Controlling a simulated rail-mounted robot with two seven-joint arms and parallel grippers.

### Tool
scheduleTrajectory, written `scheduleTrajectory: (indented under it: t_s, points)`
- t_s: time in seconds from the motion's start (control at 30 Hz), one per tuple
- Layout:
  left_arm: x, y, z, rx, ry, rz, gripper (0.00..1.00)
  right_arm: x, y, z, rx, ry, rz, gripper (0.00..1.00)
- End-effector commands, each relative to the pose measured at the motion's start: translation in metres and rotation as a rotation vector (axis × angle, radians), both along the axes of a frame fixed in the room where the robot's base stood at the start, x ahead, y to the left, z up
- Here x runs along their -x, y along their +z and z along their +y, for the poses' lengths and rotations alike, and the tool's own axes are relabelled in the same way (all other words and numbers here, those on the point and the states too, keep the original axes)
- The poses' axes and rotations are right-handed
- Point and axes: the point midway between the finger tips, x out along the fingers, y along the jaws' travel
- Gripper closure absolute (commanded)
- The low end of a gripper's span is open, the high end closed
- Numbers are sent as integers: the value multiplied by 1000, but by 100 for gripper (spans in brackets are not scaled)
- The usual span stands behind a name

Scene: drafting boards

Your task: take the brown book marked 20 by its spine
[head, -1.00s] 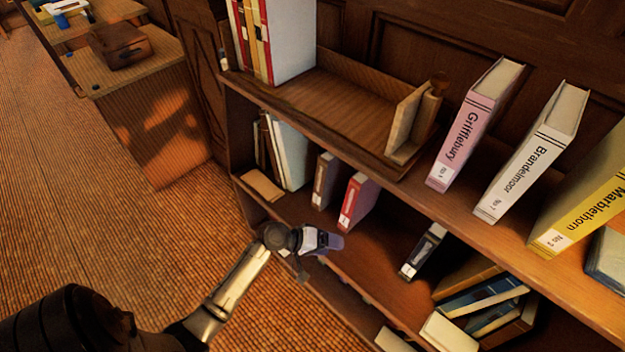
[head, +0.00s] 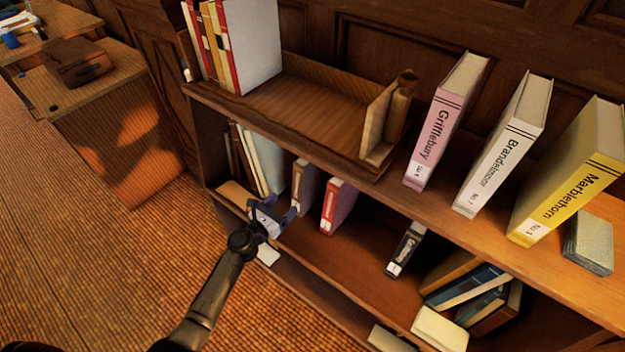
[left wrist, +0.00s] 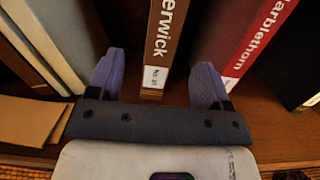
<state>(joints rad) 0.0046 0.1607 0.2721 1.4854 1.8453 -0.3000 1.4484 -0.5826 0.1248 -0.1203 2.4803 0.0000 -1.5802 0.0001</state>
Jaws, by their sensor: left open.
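The brown book (head: 304,186) stands upright on the lower shelf, left of the red book (head: 337,205). In the left wrist view the brown book (left wrist: 165,45) shows its spine, with letters ending in "erwick" and a white label near the bottom that seems to read No 20. My left gripper (head: 277,216) is at the front of the lower shelf, before the brown book. In the left wrist view the open fingers (left wrist: 158,86) point at the spine, one to each side of its lower end. Nothing is held. My right gripper is not in view.
The red book (left wrist: 243,40) stands close by the right finger. A black book (head: 407,248) stands further right.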

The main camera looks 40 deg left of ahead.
Motion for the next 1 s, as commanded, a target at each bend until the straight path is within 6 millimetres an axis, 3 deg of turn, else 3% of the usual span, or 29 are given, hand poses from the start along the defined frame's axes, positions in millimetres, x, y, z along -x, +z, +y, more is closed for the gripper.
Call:
scheduleTrajectory:
  t_s: [0.2,0.53,0.8,1.0]
  points:
    - [-34,-1,-1,-2,-2,0,28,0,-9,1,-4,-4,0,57]
    - [-53,0,-2,-5,-2,-1,28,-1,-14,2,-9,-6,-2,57]
    - [-87,1,-6,-4,-2,-1,28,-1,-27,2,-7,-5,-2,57]
    - [-100,2,-6,-3,-1,0,28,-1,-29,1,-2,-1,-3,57]
